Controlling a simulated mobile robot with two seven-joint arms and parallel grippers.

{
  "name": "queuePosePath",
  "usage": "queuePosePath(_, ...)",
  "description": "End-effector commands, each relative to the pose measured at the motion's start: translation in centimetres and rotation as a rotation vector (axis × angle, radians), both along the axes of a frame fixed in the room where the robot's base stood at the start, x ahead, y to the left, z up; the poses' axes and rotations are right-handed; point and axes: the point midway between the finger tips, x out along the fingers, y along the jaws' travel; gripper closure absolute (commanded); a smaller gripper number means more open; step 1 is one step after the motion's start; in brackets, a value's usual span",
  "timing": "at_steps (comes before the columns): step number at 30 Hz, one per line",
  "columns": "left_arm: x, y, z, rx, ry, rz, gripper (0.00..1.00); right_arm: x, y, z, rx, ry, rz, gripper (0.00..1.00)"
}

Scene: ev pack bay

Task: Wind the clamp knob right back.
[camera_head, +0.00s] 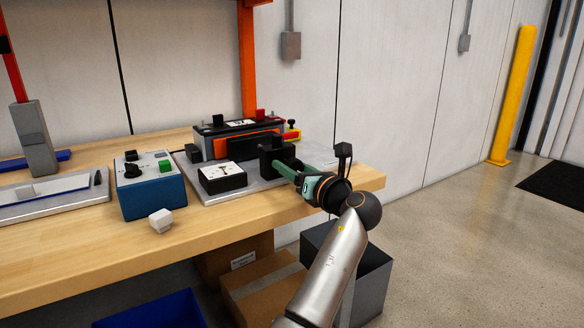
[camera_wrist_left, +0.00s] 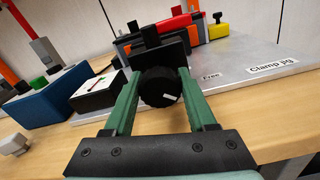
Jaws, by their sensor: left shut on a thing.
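The clamp knob (camera_wrist_left: 159,88) is black and round with a white pointer mark, seen end-on in the left wrist view. It sits at the front of a black clamp block (camera_wrist_left: 158,55) on the grey clamp jig plate (camera_wrist_left: 235,72). The pointer mark lies toward the right. My left gripper (camera_head: 283,168) reaches the block from the right in the head view. Its green fingers (camera_wrist_left: 159,84) are shut on the knob, one on each side. In the head view the fingers hide the knob. My right gripper is in neither view.
A grey and orange module (camera_head: 236,138) stands behind the clamp. A black box with a white label (camera_head: 222,179) and a blue control box (camera_head: 152,194) stand to its left. A white cube (camera_head: 160,220) lies near the bench's front edge. A grey bin (camera_head: 372,278) stands below.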

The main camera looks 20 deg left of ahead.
Motion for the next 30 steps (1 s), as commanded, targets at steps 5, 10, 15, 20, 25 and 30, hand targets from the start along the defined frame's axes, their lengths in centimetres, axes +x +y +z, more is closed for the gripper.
queuePosePath(5,0.0,0.0,0.0,0.001,0.001,0.0,0.99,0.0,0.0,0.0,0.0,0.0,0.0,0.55)
queuePosePath(10,0.0,0.1,0.1,-0.008,-0.01,0.001,0.99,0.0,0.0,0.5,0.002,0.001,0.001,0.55)
queuePosePath(15,0.0,0.1,0.4,-0.045,-0.058,0.001,0.99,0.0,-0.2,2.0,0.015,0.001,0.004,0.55)
queuePosePath(20,-0.1,0.1,0.5,-0.109,-0.14,0.001,0.99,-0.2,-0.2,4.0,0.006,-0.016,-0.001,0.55)
queuePosePath(25,0.0,0.1,0.4,-0.191,-0.245,0.001,0.99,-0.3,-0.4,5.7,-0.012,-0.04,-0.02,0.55)
queuePosePath(30,0.0,0.1,0.2,-0.265,-0.34,0.001,0.99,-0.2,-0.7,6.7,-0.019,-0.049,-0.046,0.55)
